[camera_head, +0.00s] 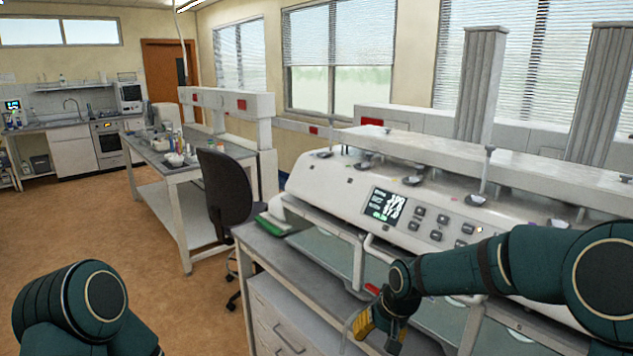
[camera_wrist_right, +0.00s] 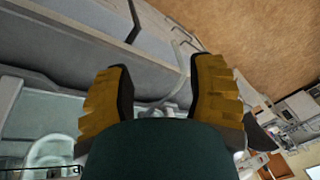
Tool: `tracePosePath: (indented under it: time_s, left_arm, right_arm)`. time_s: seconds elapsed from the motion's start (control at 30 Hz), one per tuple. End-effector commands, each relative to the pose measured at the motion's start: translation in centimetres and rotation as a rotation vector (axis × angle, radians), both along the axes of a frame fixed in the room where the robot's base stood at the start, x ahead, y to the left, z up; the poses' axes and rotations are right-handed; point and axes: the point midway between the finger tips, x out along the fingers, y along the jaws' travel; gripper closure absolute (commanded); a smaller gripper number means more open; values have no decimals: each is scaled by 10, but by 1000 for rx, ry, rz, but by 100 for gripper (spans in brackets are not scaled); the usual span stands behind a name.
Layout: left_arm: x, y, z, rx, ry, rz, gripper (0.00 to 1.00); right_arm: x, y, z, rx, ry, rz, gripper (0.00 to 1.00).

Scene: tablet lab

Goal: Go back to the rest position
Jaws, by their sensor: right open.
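My right gripper (camera_head: 379,328), with yellow-padded fingers, is at the front of the bench, just before the lower part of the white machine. In the right wrist view its two fingers (camera_wrist_right: 160,95) are spread apart with nothing gripped between them. My right arm reaches in from the right edge, bent across the front of the machine. My left arm shows only as a dark green link at the lower left, and its gripper is out of view.
The white machine (camera_head: 330,185) with a small lit screen (camera_head: 384,206) stands on the grey bench (camera_head: 262,250), close to my right arm. A black chair (camera_head: 226,190) and a lab table (camera_head: 165,162) stand beyond. The brown floor (camera_head: 110,225) at left is clear.

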Motion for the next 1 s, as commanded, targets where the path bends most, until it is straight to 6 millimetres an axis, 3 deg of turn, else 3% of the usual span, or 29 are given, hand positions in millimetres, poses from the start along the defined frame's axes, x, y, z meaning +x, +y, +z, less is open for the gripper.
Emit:
tracePosePath:
  time_s: [0.03,0.2,0.3,0.4,0.5,0.6,1.0]
  left_arm:
    - [0,0,-3,0,1,0,100]
    - [-1,0,-7,0,3,-2,100]
    - [-2,-1,-10,0,5,-4,100]
    - [-3,-1,-12,-1,7,-5,100]
    - [-3,-1,-14,-1,7,-6,100]
    - [-3,-1,-14,-1,8,-6,100]
    - [-3,-1,-14,-1,7,-6,100]
  right_arm:
    - [-16,6,-37,27,27,8,45]
    - [-78,25,-136,116,59,-2,45]
    - [-124,30,-181,148,75,-29,45]
    - [-165,31,-210,157,82,-58,45]
    - [-195,30,-226,155,88,-83,45]
    - [-212,29,-233,149,88,-94,45]
    - [-217,28,-234,145,85,-100,45]
